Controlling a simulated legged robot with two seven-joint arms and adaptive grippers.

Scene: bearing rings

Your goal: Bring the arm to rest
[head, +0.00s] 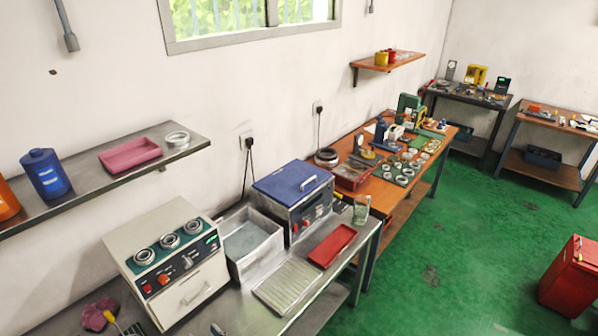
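Neither of my arms nor grippers can be made out in the head view. Bearing rings (169,240) sit in a row on the sloped top of a cream-coloured machine (190,295) with red knobs and a green display. Another metal ring (178,139) lies on the wall shelf at the left. A small grey item (217,329) is cut off by the bottom edge, and I cannot tell what it is.
The steel bench holds an open metal basin (247,243), a blue-lidded box (292,187), a red tray (332,245) and a ribbed plate (287,286). A cluttered wooden bench (377,196) stands beyond. A red cabinet (573,277) stands at right on open green floor (470,250).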

